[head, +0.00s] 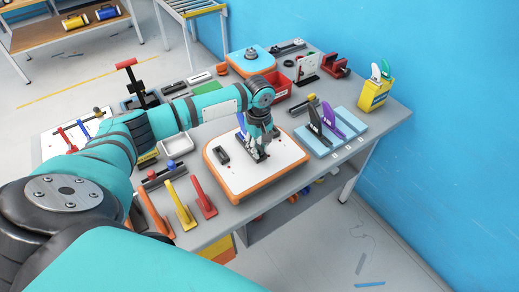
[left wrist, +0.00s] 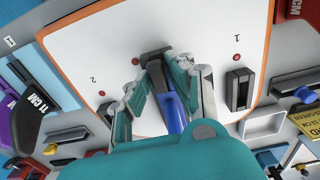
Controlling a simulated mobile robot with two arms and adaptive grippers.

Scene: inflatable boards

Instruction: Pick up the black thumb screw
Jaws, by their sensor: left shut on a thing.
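My left gripper (left wrist: 166,68) is low over the middle of a white board with an orange rim (head: 283,150). Its fingers are shut around a dark piece (left wrist: 153,56) with a blue part (left wrist: 173,113) extending back between them. I cannot tell whether a black thumb screw is in the grip; it is too small or hidden. In the head view the gripper (head: 258,154) covers most of this spot. A black slotted block (left wrist: 240,88) is on the board near the number 1, apart from the gripper. My right gripper is not in view.
A pale blue rack (head: 345,125) with a black fin (head: 315,117) and purple fin (head: 331,121) stands right of the board. Red (head: 205,200) and yellow (head: 181,207) levers stand at the front left. A red bin (head: 278,83) is behind.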

